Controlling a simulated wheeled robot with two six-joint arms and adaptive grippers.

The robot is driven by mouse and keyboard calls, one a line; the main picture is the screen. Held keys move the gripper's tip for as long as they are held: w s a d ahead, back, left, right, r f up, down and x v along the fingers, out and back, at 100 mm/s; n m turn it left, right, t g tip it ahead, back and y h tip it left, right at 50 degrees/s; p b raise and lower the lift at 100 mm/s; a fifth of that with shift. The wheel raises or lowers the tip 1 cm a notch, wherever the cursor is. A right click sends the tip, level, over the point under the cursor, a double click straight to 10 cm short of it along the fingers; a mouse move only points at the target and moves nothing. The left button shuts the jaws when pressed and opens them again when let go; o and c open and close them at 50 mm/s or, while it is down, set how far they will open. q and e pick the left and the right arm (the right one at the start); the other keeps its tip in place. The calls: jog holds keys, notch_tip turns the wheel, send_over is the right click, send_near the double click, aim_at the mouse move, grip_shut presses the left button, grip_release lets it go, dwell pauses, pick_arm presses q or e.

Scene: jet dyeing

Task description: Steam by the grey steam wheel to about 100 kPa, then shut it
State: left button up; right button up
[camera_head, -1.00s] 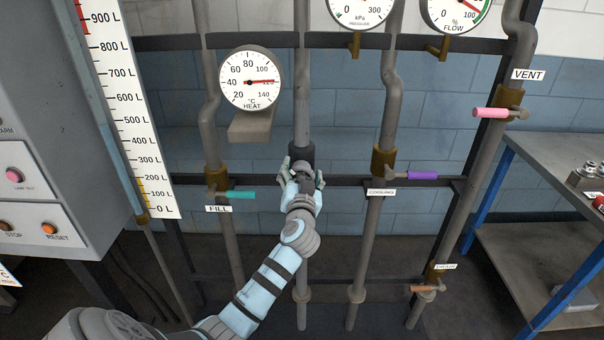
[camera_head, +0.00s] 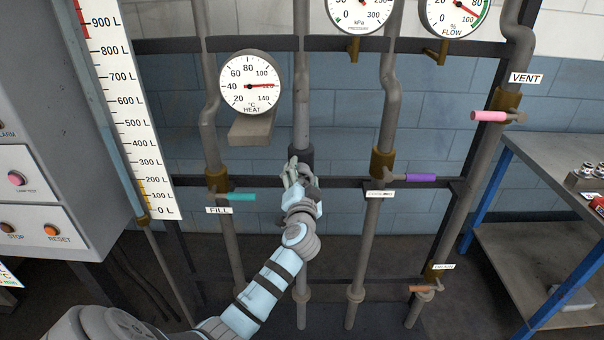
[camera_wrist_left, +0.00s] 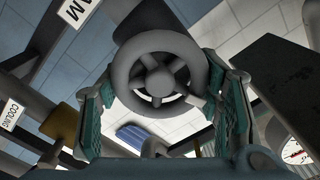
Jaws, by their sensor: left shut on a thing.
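The grey steam wheel (camera_wrist_left: 162,82) shows in the left wrist view as a spoked ring with a round hub, between the two finger pads. My left gripper (camera_head: 299,173) is shut on it, in front of the middle pipe. In the head view the gripper and wrist hide most of the wheel. The pressure gauge (camera_head: 360,12), marked in kPa, is at the top edge of the head view. Its upper part is cut off and its needle cannot be read. My right gripper is not in view.
The teal fill handle (camera_head: 241,197) is left of my gripper and the purple cooling handle (camera_head: 420,177) is right of it. The pink vent handle (camera_head: 489,116) and orange drain handle (camera_head: 423,288) are farther right. The heat gauge (camera_head: 249,84) hangs above left, needle near 120.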

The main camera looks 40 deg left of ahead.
pick_arm(q)
jog(key=shift+d+f+m+p, duration=0.15)
jog(key=shift+m+p, duration=0.5)
jog(key=shift+m, duration=1.65)
jog(key=o, duration=1.2)
jog(key=v, duration=1.2)
jog(key=shift+w, duration=0.1)
